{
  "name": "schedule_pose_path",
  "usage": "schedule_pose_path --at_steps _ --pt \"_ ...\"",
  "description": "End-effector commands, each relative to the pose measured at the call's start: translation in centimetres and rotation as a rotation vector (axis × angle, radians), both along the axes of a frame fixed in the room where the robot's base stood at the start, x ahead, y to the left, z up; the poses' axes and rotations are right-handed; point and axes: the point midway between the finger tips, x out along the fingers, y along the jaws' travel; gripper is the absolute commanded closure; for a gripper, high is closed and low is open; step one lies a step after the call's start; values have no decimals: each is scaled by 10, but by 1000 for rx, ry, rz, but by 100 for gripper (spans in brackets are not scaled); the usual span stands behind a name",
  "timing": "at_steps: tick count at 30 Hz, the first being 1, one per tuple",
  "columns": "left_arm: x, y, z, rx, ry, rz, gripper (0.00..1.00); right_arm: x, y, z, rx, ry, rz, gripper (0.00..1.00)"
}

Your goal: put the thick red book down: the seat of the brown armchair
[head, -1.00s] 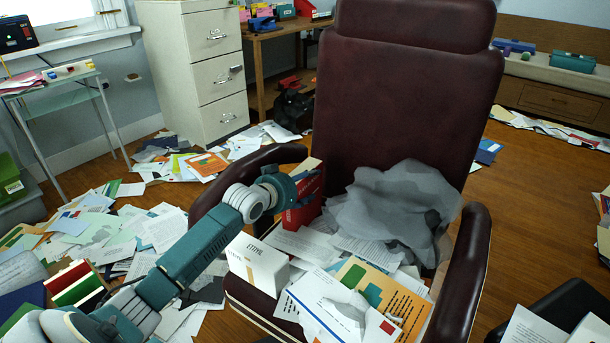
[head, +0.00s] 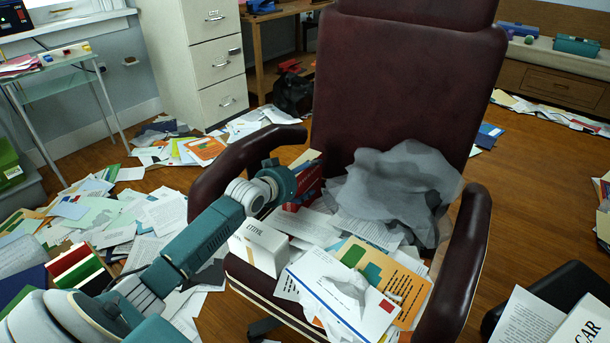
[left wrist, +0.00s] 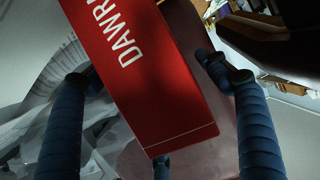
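The thick red book (head: 311,181) is at the left rear of the brown armchair's seat (head: 262,293), just inside the left armrest. My left gripper (head: 292,180) reaches over that armrest and is shut on the book. My right gripper is not in view.
Papers and envelopes (head: 345,308) cover much of the seat. A white box (head: 262,247) stands at its left front, and a crumpled grey translucent sheet (head: 395,190) lies against the backrest (head: 405,90). Papers litter the floor, and a filing cabinet (head: 200,60) stands behind.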

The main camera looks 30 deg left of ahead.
Motion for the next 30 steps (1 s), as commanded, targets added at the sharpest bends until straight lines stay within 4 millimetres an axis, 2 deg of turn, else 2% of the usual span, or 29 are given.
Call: schedule_pose_path --at_steps 5,11,15,21,25,30 --pt "-4 0 3 1 0 0 24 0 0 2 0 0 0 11" --pt "-33 0 16 4 1 -1 24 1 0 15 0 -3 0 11" --pt "-62 -1 28 4 2 -2 24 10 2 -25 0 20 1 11" --pt "-95 -1 40 2 2 -1 24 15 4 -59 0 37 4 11" --pt "-106 -1 45 1 0 0 24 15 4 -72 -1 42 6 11" --pt "-111 -1 47 1 -1 1 24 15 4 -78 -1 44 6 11"
